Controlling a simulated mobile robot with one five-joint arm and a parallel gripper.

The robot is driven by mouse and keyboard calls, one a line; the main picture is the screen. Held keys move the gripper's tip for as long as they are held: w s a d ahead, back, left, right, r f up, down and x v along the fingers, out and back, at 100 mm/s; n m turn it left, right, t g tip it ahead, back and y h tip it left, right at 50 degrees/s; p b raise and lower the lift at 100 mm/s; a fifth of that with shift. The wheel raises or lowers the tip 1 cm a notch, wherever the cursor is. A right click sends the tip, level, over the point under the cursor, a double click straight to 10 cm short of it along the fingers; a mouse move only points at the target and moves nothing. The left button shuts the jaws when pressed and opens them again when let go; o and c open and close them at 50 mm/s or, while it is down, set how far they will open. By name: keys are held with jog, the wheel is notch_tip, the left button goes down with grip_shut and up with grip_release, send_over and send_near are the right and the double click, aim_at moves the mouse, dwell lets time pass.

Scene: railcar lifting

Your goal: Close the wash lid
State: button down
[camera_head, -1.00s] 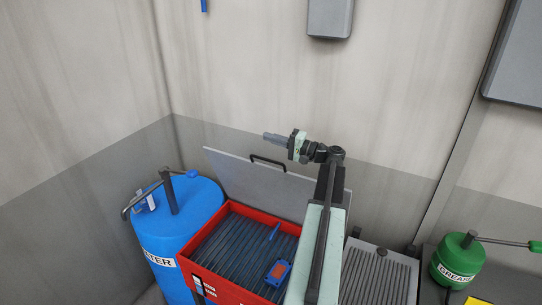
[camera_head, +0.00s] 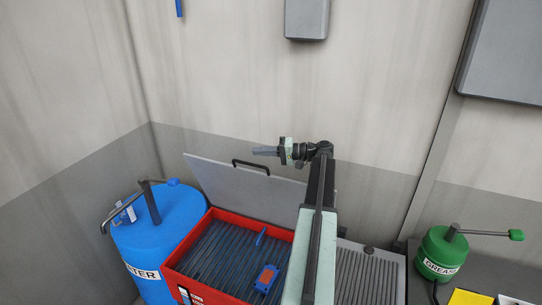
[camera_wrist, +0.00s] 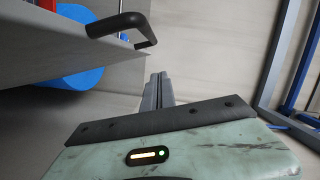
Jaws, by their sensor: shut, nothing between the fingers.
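The wash lid (camera_head: 225,185) is a grey panel that stands open, tilted up at the back of the red wash basin (camera_head: 171,268). Its black handle (camera_head: 250,164) is near the top edge. In the wrist view the lid (camera_wrist: 45,50) is at the upper left, and the handle (camera_wrist: 118,24) sticks out from it. My gripper (camera_head: 255,151) is shut and empty. It is above the lid's top edge and a little right of the handle in the head view. In the wrist view my gripper (camera_wrist: 158,80) points past the handle, apart from it.
A blue water drum (camera_head: 165,220) stands left of the basin. A blue device (camera_head: 266,278) and a small blue item lie on the basin's slatted grid. A ribbed grey tray (camera_head: 368,268) and a green grease pot (camera_head: 440,250) are at the right. The wall is behind.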

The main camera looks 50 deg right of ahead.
jog(key=shift+a+f+b, duration=0.2)
jog(key=shift+a+f, duration=0.05)
jog(key=shift+a, duration=0.45)
jog(key=shift+a+f+b, duration=0.25)
jog(key=shift+a, duration=0.4)
jog(key=shift+a+f+b, duration=0.2)
jog(key=shift+a+f, duration=0.05)
jog(key=shift+a, duration=0.45)
jog(key=shift+s, duration=0.1)
